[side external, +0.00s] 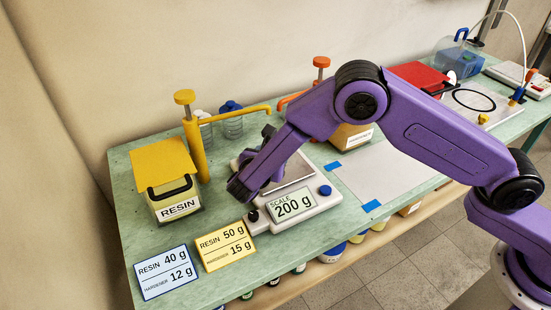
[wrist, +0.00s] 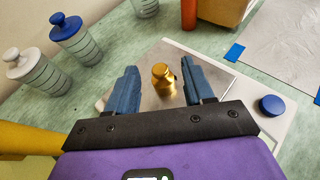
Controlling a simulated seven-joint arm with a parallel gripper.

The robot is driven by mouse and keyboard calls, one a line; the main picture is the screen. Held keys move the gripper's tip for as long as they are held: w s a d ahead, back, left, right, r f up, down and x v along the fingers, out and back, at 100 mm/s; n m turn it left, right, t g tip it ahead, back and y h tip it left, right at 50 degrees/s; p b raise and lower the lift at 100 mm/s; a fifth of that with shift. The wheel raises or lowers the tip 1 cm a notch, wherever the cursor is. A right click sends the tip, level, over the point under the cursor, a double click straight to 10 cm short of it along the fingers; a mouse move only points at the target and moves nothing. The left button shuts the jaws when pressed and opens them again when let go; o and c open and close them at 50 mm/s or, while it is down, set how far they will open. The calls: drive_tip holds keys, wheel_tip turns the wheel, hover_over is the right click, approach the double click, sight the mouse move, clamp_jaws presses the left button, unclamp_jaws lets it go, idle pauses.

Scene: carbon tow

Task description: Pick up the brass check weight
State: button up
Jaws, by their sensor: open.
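The brass check weight (wrist: 163,80) stands upright on the metal pan of the scale (wrist: 225,82) in the wrist view. My gripper (wrist: 158,82) is open, with its two blue fingers on either side of the weight. The weight sits closer to the right finger; I cannot tell whether they touch. In the side view my gripper (side external: 265,160) is low over the scale (side external: 318,205), whose display reads 200 g. The weight is hidden behind my gripper there.
Two jars, one with a blue lid (side external: 231,106), stand behind. Resin cards (side external: 225,246) lie in front. A taped sheet (side external: 385,178) lies to the right.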

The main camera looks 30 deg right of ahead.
drive_tip(key=shift+f+x, duration=0.15)
drive_tip(key=shift+x, duration=1.2)
drive_tip(key=shift+f+x, duration=0.15)
drive_tip(key=shift+x, duration=1.2)
drive_tip(key=shift+a, duration=0.15)
clamp_jaws()
